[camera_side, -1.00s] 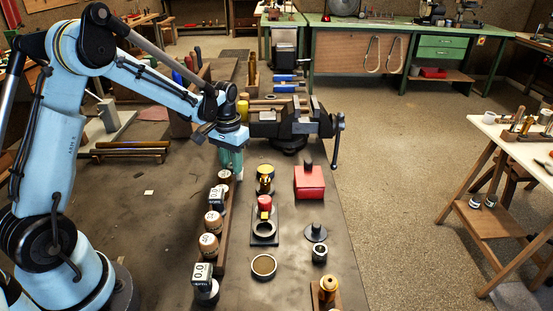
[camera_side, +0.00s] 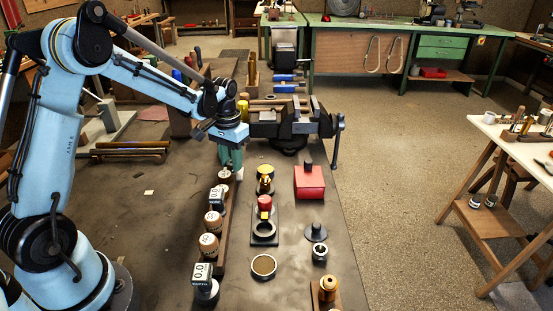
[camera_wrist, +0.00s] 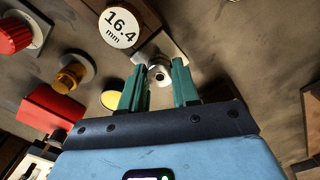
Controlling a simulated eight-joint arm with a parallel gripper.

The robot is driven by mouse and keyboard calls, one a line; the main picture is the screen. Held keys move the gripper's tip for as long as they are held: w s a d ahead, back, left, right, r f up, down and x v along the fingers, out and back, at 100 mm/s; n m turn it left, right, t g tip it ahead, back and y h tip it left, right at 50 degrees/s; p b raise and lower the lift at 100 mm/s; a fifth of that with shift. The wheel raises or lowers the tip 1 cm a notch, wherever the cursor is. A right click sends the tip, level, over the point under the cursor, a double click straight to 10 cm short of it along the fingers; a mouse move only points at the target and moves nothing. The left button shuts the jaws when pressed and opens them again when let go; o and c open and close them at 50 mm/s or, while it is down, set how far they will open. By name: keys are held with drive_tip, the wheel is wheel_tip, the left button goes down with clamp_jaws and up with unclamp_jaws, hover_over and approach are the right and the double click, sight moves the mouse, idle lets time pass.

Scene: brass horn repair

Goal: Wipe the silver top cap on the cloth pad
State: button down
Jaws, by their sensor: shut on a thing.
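My gripper (camera_wrist: 160,76) is shut with its two green fingers either side of a small silver cap (camera_wrist: 158,71) in the wrist view. In the side view my gripper (camera_side: 231,162) points down at the far end of the dark rack. A small pale piece (camera_side: 239,174) shows at its fingertips there. A pale square patch (camera_wrist: 176,50) shows behind the cap in the wrist view; I cannot tell whether it is the cloth pad or whether the cap touches it. A round brown-topped dish (camera_side: 263,266) stands at the near side of the bench.
A round tag marked 16.4 mm (camera_wrist: 120,26) is close to my gripper. The rack (camera_side: 230,232) holds several wooden knobs and gauges. A gold piece (camera_side: 265,172), a red knob (camera_side: 264,203) and a red box (camera_side: 309,183) stand to the right. A vise (camera_side: 290,128) is behind.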

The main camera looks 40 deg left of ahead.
drive_tip(key=shift+r, duration=2.05)
drive_tip(key=shift+r, duration=0.1)
drive_tip(key=s+d+r+m, duration=0.2)
drive_tip(key=s+d+r, duration=0.6)
drive_tip(key=d+r, duration=0.3)
drive_tip(key=shift+s+d+r+m, duration=0.3)
drive_tip(key=shift+s+d+m, duration=0.1)
drive_tip(key=shift+d, duration=0.55)
